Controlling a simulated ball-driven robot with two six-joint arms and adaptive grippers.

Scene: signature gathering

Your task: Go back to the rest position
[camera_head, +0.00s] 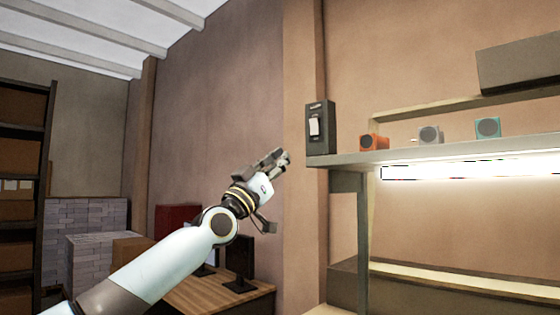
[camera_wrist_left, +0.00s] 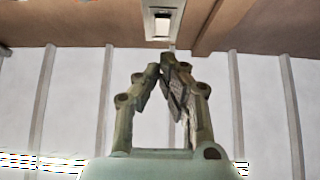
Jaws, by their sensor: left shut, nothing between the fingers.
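My left gripper (camera_head: 280,160) is raised in the middle of the head view, to the left of the dark wall box (camera_head: 320,128) with a pale switch. The gripper looks apart from the box. In the left wrist view the fingertips (camera_wrist_left: 162,72) meet with nothing between them, so the gripper is shut and empty. The same switch (camera_wrist_left: 161,24) shows beyond the fingers at the top of that view. My right gripper is not in view.
A shelf (camera_head: 350,160) on the right holds an orange object (camera_head: 373,142), a grey one (camera_head: 430,134) and a teal one (camera_head: 487,128). A wooden desk (camera_head: 215,292) stands below my left arm. A storage rack (camera_head: 22,200) is at far left.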

